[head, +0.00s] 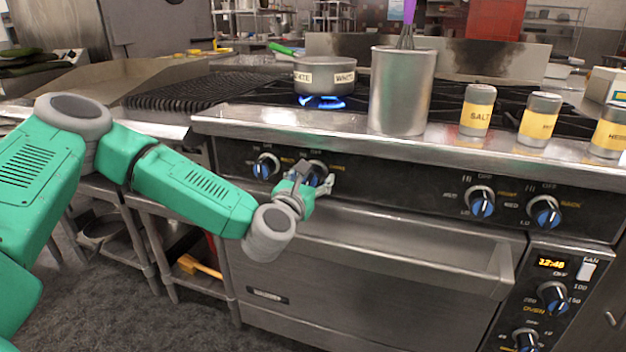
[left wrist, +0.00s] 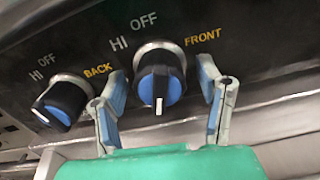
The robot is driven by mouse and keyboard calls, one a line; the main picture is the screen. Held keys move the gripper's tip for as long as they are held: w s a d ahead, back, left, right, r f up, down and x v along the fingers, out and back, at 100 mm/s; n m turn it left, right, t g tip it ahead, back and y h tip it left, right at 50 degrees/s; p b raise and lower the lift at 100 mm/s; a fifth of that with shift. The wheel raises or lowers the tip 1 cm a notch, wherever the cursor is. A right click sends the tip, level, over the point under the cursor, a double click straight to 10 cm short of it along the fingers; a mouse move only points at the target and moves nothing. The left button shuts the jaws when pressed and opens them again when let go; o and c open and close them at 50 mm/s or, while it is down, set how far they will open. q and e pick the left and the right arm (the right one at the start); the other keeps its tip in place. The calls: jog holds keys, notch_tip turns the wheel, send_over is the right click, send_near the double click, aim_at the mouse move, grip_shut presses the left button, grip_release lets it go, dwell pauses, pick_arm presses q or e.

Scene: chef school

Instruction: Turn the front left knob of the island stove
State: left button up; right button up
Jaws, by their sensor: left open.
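The front left knob, black and blue with a white mark, shows in the left wrist view (left wrist: 161,82) beside the FRONT label. Its white mark points down, away from OFF at the top. My left gripper (head: 316,182) is open at the stove's control panel in the head view. In the left wrist view its two fingers (left wrist: 164,105) stand on either side of this knob, apart from it. The back left knob (left wrist: 62,103) is to the left, outside the fingers; it also shows in the head view (head: 265,167). In the head view the gripper partly hides the front left knob. My right gripper is not in view.
A pot (head: 324,77) sits over a blue flame (head: 321,102). A metal canister (head: 400,92) with a whisk and several jars, one labelled SALT (head: 477,110), line the stove's front ledge. The oven handle (head: 400,250) juts out below the panel. Two more burner knobs are at right.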

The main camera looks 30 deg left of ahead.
pick_arm(q)
jog(key=shift+w+a, duration=0.15)
jog(key=shift+w, duration=0.3)
jog(key=shift+c, duration=0.4)
jog(key=c, duration=1.1)
jog(key=shift+o, duration=0.2)
